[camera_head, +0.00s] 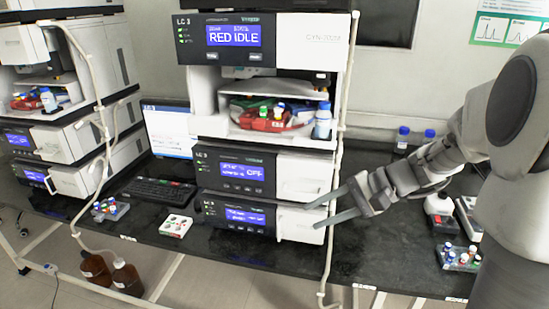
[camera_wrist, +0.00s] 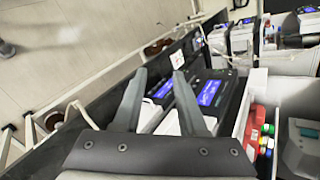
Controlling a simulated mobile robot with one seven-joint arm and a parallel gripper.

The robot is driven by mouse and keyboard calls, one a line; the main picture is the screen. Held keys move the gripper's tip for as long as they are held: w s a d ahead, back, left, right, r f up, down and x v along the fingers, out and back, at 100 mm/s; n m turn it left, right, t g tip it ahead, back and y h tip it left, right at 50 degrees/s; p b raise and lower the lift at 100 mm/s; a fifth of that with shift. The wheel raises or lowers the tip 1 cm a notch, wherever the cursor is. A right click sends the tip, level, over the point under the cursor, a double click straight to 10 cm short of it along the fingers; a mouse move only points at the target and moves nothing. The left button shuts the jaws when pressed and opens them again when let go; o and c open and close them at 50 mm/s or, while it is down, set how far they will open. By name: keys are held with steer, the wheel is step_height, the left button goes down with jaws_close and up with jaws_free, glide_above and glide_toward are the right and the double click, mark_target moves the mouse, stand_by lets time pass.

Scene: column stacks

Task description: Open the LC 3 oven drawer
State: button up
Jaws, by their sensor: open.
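The LC 3 stack stands at the centre of the head view. Its two lower modules are the upper one (camera_head: 300,178), whose screen reads OFF, and the bottom one (camera_head: 296,231), with a lit blue screen. Both white front panels look closed; which is the oven drawer I cannot tell. My gripper (camera_head: 310,215) is open, its two grey fingers reaching in from the right at the bottom module's white front. Contact is unclear. In the wrist view the open fingers (camera_wrist: 160,72) point toward the modules, with white fronts and blue screens (camera_wrist: 210,92) beyond them.
A shelf above holds a red item (camera_head: 262,122) and bottles. Another stack stands far left. A tube (camera_head: 335,150) hangs beside the stack's right side. Bottles and a vial rack (camera_head: 460,258) stand right.

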mark_target(304, 194)
steer(key=w+d+f+m+t+y, duration=0.1)
steer(key=w+d+f+m+t, duration=0.1)
steer(key=w+d+m+t, duration=0.3)
steer(key=w+d+f+t+y, duration=0.1)
steer(key=w+d+f, duration=0.1)
steer(key=d, duration=0.5)
steer(key=x, duration=1.7)
steer(key=shift+w+f, duration=0.1)
steer(key=shift+w, duration=0.15)
steer(key=shift+d, duration=0.1)
steer(key=shift+c, duration=0.3)
jaws_close()
